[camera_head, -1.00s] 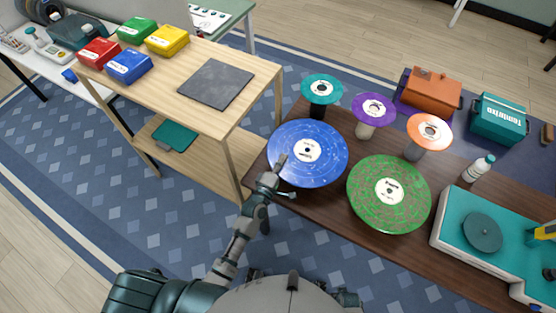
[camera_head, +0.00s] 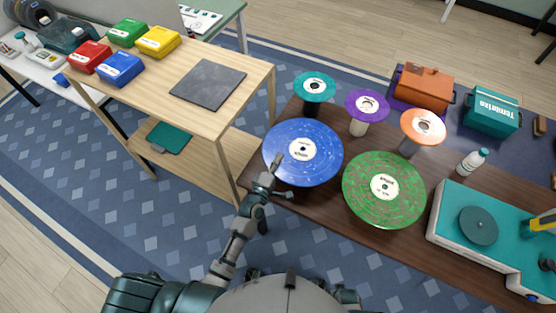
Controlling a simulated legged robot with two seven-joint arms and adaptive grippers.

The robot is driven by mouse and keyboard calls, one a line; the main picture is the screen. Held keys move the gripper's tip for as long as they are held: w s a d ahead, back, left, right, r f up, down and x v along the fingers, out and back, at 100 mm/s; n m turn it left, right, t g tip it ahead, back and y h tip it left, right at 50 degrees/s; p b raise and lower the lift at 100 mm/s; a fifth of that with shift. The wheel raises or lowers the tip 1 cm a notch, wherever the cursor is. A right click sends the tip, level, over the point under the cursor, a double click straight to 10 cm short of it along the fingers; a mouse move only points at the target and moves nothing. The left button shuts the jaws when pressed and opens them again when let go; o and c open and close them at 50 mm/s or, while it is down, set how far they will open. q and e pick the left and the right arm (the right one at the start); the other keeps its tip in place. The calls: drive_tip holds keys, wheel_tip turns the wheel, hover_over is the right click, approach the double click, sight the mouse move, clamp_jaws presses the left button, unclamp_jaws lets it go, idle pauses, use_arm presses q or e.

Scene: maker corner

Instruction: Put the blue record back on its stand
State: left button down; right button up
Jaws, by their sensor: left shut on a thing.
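The blue record (camera_head: 318,168) is a large disc with a white label, at the left end of the dark wooden table. My left gripper (camera_head: 276,168) is shut on its near left edge. The record looks roughly level; whatever is beneath it is hidden, so I cannot tell whether it rests on a stand. The green record (camera_head: 384,205) lies flat to its right, its support hidden. Smaller teal (camera_head: 314,86), purple (camera_head: 367,105) and orange (camera_head: 423,126) records sit on upright stands behind. My right gripper is not in view.
A turntable (camera_head: 478,226) on a teal and white unit stands at the right, with a white bottle (camera_head: 472,161) behind it. Orange (camera_head: 424,88) and teal (camera_head: 491,112) cases are at the back. A light wooden shelf (camera_head: 190,112) with coloured boxes and a dark slab stands left.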

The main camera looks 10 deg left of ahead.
use_arm(q)
drive_tip(key=shift+a+f, duration=0.3)
drive_tip(key=shift+a, duration=0.45)
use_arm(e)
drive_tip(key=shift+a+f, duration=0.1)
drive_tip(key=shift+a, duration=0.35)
use_arm(q)
drive_tip(key=c, duration=1.7)
unclamp_jaws()
drive_tip(key=shift+d, duration=0.25)
drive_tip(key=o, duration=0.5)
drive_tip(key=shift+d, duration=0.2)
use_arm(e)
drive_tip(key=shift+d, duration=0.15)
use_arm(q)
drive_tip(key=shift+a+f, duration=0.1)
drive_tip(key=shift+f, duration=0.05)
drive_tip(key=v, duration=1.2)
